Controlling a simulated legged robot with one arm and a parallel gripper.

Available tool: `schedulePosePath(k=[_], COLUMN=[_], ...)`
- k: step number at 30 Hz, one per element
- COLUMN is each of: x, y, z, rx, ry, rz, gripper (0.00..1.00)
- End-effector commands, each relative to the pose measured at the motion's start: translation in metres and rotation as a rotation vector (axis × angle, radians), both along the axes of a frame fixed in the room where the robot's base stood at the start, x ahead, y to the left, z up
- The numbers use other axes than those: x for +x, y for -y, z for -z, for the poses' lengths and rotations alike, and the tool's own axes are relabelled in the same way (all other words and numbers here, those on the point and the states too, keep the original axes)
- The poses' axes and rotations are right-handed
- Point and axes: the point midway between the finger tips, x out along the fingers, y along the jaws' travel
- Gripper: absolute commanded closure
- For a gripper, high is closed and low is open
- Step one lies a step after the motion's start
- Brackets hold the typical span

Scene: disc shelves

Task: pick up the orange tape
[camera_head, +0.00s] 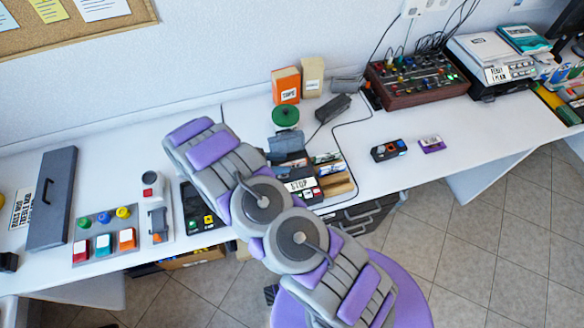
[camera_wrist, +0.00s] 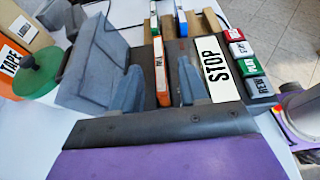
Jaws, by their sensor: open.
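The orange tape (camera_wrist: 162,72) stands on edge in the wrist view, a thin upright piece with a white label strip and an orange lower end. My gripper (camera_wrist: 159,88) is open; its two grey fingertips show to the left and right of the tape's near end. No contact with the tape can be made out. In the head view my arm covers much of the area around the gripper, and I cannot single out the orange tape there.
A STOP panel (camera_wrist: 214,65) with several coloured buttons is close on the right. A blue-edged tape (camera_wrist: 182,22) stands beyond. An orange TAPE box (camera_head: 286,86) and a green disc (camera_head: 285,115) stand behind. The white table (camera_head: 440,100) has free room at right.

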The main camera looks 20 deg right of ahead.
Motion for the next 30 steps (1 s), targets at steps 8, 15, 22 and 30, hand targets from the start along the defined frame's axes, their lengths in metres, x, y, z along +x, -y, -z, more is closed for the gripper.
schedulePosePath(k=[8, 15, 22, 30], x=[0.001, 0.002, 0.002, 0.002], y=[0.043, 0.045, 0.04, 0.043], z=[0.02, 0.021, 0.022, 0.022], rx=[0.013, 0.008, 0.004, 0.008], ry=[-0.002, -0.001, 0.0, -0.001], rz=[0.004, 0.002, 0.0, 0.002], gripper=[0.56, 0.56, 0.7, 0.95])
